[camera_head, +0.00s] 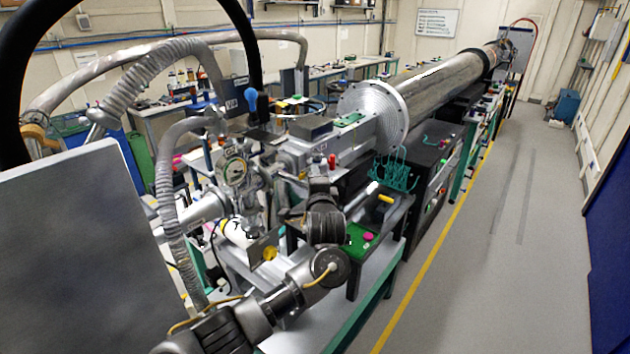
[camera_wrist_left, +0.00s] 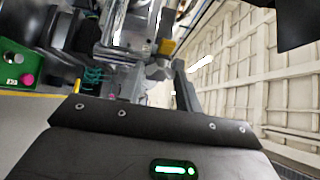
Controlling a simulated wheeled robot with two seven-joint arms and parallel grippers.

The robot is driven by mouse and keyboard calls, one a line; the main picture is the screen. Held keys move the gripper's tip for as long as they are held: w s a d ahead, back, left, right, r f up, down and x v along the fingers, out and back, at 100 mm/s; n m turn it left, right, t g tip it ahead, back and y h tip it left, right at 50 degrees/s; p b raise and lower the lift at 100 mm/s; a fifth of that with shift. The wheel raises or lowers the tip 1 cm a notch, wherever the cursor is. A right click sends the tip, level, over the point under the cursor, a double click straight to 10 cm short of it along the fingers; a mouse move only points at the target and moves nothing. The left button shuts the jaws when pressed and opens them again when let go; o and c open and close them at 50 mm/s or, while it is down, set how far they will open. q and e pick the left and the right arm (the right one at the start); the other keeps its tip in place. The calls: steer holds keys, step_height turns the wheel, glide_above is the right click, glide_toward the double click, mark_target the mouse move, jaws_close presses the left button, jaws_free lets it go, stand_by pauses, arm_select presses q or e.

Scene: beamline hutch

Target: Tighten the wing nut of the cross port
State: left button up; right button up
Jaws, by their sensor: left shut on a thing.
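My left arm rises from the bottom of the head view, and my left gripper (camera_head: 319,172) is at the metal vacuum fittings of the cross port (camera_head: 296,158). The gripper is shut on a small metal part, which looks like the wing nut (camera_wrist_left: 158,71); the jaws and fittings hide most of it. In the left wrist view my gripper (camera_wrist_left: 172,76) reaches from its dark body up to the fittings. The nut's exact angle cannot be told. My right gripper is not in view.
A round gauge (camera_head: 235,171) and a ribbed hose (camera_head: 165,190) stand left of the gripper. A large flange (camera_head: 372,112) and long beam pipe (camera_head: 450,85) lie behind. The floor (camera_head: 500,240) at right is clear.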

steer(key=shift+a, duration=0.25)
arm_select(q)
steer(key=shift+w+d+r+m+g, duration=0.1)
steer(key=shift+r+m+g, duration=0.15)
steer(key=shift+m+g, duration=0.85)
steer(key=shift+w+r+m+g, duration=0.1)
steer(key=shift+r+m+g, duration=0.15)
steer(key=shift+m+g, duration=0.85)
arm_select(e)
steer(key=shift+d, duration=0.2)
arm_select(q)
steer(key=shift+g+y, duration=0.3)
steer(key=o, duration=1)
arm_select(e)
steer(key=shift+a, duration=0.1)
